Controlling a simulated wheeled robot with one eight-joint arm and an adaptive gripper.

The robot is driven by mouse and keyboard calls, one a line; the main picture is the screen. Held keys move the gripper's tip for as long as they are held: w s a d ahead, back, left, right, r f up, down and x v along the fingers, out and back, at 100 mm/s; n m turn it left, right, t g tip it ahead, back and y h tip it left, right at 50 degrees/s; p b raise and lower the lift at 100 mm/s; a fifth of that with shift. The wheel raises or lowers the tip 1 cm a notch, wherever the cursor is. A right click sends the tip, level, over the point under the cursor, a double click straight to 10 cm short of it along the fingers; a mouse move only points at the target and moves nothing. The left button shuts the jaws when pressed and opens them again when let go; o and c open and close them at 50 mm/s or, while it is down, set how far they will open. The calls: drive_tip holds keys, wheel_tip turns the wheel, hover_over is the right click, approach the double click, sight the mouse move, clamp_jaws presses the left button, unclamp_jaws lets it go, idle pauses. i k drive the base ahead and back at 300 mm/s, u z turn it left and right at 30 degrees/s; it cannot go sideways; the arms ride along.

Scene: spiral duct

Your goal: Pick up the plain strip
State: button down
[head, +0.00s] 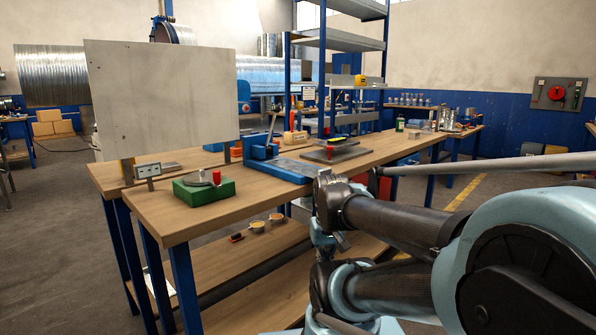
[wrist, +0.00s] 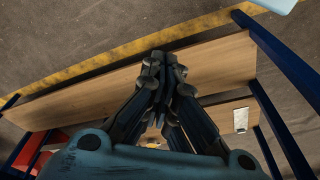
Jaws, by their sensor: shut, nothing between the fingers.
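I cannot pick out the plain strip for certain in either view. My gripper (wrist: 165,62) shows in the wrist view with its fingertips together and nothing visible between them. Below it is a long wooden board surface (wrist: 80,98), with a gap between it and the fingers that I cannot judge. In the head view my arm fills the lower right, in front of the workbench (head: 262,203), and the fingertips are not clear there.
A green block (head: 205,190) with a red-topped part, a blue vise-like tool (head: 262,155) and a dark plate (head: 345,152) stand on the bench. A large grey panel (head: 160,100) rises behind. Small items lie on the lower shelf (head: 235,262). A white piece (wrist: 241,120) shows in the wrist view.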

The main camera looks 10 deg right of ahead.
sight(304, 169)
drive_tip(key=z, duration=1.65)
drive_tip(key=k, duration=1.5)
drive_tip(key=u, duration=0.55)
drive_tip(key=i, duration=1)
drive_tip(key=z, duration=0.05)
